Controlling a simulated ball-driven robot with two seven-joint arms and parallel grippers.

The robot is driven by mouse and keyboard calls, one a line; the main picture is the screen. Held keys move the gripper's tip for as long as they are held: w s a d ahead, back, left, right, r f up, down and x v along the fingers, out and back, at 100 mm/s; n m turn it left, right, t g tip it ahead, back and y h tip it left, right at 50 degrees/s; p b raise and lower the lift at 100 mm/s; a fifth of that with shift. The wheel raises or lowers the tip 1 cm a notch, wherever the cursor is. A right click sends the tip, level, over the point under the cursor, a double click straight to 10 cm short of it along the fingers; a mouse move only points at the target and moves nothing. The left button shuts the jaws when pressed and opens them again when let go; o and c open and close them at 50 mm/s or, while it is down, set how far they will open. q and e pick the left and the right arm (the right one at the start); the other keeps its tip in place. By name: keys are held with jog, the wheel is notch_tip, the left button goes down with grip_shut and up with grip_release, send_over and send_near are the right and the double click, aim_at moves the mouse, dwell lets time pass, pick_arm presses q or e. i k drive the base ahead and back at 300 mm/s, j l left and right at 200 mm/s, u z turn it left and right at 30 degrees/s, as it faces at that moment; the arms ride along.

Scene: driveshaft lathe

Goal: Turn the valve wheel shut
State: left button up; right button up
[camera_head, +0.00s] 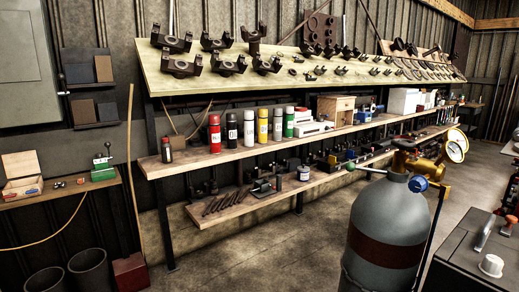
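A grey gas cylinder (388,225) with a dark red-brown band stands upright at the right. Brass valve fittings (428,168) sit on its top. A thin stem with a green end (351,166) reaches left. I cannot tell how far the valve is turned. Neither of my grippers is in view.
A dark machine or cabinet (470,262) with a white knob stands at the lower right, close to the cylinder. A long wooden shelf (200,158) with spray cans and parts lines the wall. Bins (90,268) stand at the lower left. The floor (270,255) left of the cylinder is clear.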

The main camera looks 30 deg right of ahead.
aim_at(402, 144)
jog(key=i+z, duration=0.4)
jog(key=i+j+z, duration=0.2)
jog(key=i+z, duration=0.25)
jog(key=i, duration=0.15)
